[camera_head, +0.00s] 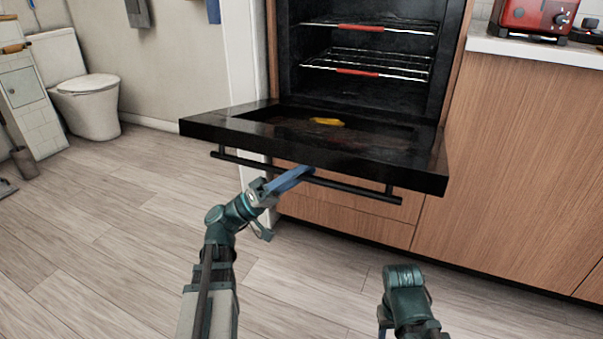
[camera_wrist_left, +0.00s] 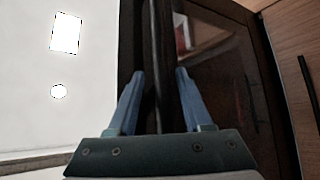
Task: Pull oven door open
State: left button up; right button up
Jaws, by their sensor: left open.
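The black oven door (camera_head: 400,168) is folded down to about level, below the open oven cavity (camera_head: 365,88). Its dark bar handle (camera_head: 350,187) runs along the front edge. My left gripper (camera_head: 299,175) is at the handle from the near side, its blue fingers reaching the bar. In the left wrist view, the fingers of my left gripper (camera_wrist_left: 158,78) are spread apart, with the handle (camera_wrist_left: 156,50) between them. A gap shows on each side of the bar.
Wire racks (camera_head: 370,63) with red front strips are inside the oven. Wooden cabinets (camera_head: 520,165) stand to its right, with a red appliance (camera_head: 535,17) on the counter. A white toilet (camera_head: 88,100) is far left.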

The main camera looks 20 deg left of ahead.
pick_arm(q)
jog(key=b+v, duration=0.3)
jog(key=v, duration=0.4)
jog(key=shift+a+b, duration=0.15)
jog(key=shift+b, duration=0.25)
jog(key=shift+s, duration=0.1)
